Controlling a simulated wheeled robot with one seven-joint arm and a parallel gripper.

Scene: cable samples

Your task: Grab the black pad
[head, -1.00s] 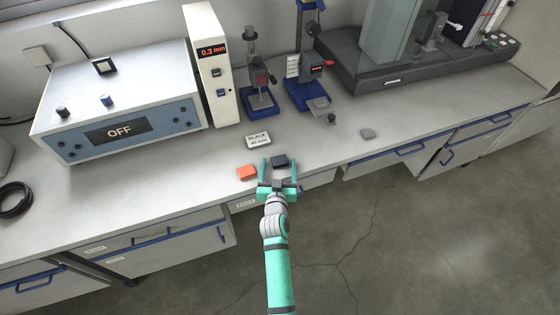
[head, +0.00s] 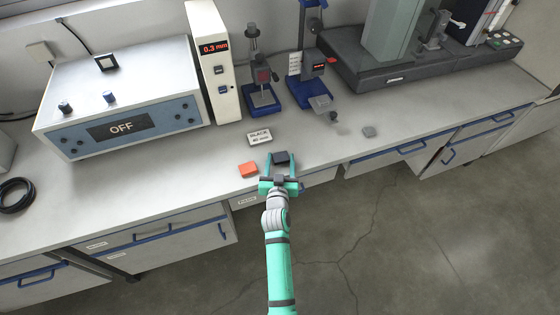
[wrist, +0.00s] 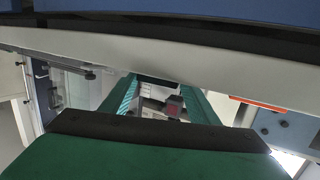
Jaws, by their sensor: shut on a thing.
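The black pad (head: 281,158) is a small dark block near the front edge of the bench, between the two teal fingers of my gripper (head: 282,155). The fingers reach along its left and right sides, and my gripper is shut on it. The pad seems to be at bench height; I cannot tell whether it is clear of the surface. In the wrist view the fingers run away from the dark palm edge, and I cannot make out the pad there for sure.
An orange block (head: 248,170) lies just left of my gripper. A label reading BLACK (head: 259,138) stands behind the pad. Gauges on blue bases (head: 262,97) and a white control box (head: 120,105) stand further back.

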